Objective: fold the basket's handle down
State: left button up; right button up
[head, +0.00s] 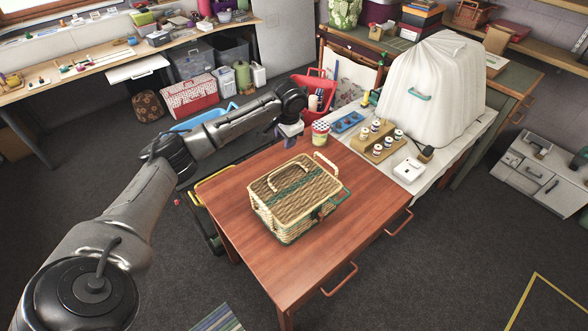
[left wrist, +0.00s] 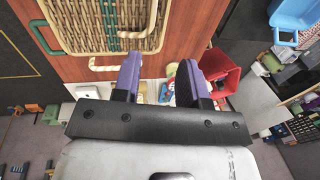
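A woven wicker basket (head: 290,207) with a green band across its closed lid stands on the reddish wooden table (head: 262,277). A cream handle (head: 272,180) shows along the lid's left part; whether it stands up or lies flat is hard to tell. Another cream loop (head: 327,163) and a green loop sit at the basket's right edge. My left gripper (head: 289,143) is above the table's far edge, behind the basket and apart from it. The left wrist view shows its purple fingers (left wrist: 160,78) spread and empty, with the basket (left wrist: 105,18) beyond at upper left. My right gripper is out of view.
A jar with a spotted lid (head: 320,132) stands close right of my left gripper. A pale side table (head: 449,171) holds a blue tray, small jars on a wooden rack and a white-covered machine (head: 432,85). The wooden table's front is clear.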

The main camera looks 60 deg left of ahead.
aim_at(283, 169)
pick_arm(q)
jog(key=f, duration=0.4)
jog(key=a+f, duration=0.1)
jog(key=f, duration=0.4)
jog(key=s+f, duration=0.1)
jog(key=f, duration=0.3)
jog(key=shift+a+f+p, duration=0.15)
jog(key=shift+f+p, duration=0.15)
jog(key=shift+f, duration=0.1)
grip_shut()
